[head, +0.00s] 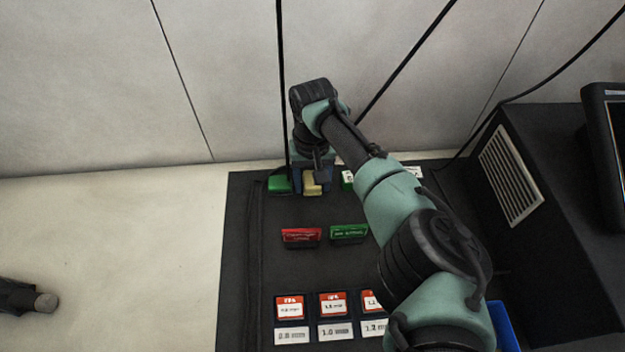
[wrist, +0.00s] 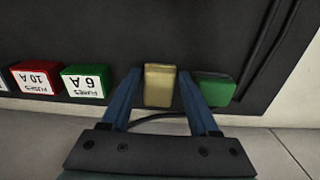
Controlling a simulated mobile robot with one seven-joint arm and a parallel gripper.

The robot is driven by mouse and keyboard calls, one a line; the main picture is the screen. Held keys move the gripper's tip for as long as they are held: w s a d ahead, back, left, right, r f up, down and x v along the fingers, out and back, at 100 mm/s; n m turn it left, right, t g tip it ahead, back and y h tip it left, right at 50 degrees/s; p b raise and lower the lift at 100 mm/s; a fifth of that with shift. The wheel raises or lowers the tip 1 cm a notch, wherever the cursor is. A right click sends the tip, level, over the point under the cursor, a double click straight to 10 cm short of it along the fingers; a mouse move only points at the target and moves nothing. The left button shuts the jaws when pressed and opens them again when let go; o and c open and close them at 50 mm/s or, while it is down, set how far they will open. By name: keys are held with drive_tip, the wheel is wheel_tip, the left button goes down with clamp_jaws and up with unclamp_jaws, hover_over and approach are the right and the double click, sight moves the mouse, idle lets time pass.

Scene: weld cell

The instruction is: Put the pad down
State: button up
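The pad (wrist: 160,86) is a small tan block between the two fingers of my gripper (wrist: 160,80) in the wrist view. In the head view the pad (head: 312,184) shows just below my gripper (head: 313,178), at the far edge of the dark mat (head: 262,270). I cannot tell whether its underside touches the mat.
A green block (wrist: 214,88) is close beside one finger. A green "6 A" fuse box (wrist: 86,83) and a red "10 A" fuse box (wrist: 36,78) stand on the other side. Red (head: 301,237) and green (head: 349,232) labelled blocks stand nearer; mat between is clear.

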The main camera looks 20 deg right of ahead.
sight(312, 184)
drive_tip(key=shift+r, duration=0.15)
wheel_tip(312, 184, up, 12)
drive_tip(key=p, duration=0.7)
